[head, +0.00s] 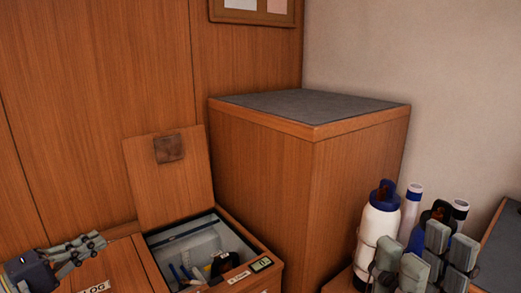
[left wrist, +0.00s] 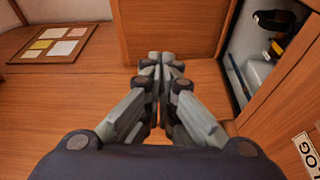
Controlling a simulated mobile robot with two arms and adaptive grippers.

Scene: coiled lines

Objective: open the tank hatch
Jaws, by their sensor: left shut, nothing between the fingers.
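The tank hatch (head: 166,182) is a square wooden lid with a dark brown patch (head: 169,148) near its upper edge. It stands raised, leaning back toward the wall, above the open tank (head: 203,246). My left gripper (head: 98,240) is shut and empty, left of the hatch and apart from it in the head view. In the left wrist view its fingertips (left wrist: 161,56) are together in front of wood panelling, and the open tank (left wrist: 236,70) is at right. My right gripper (head: 424,250) appears open at lower right, partly covering bottles.
A wooden surface with a LOG label (head: 94,288) lies left of the tank. A tall wooden cabinet (head: 262,165) with a grey top stands right of it. A white bottle with a blue cap (head: 379,222) and other bottles stand at right. A notice board (left wrist: 52,45) hangs on the wall.

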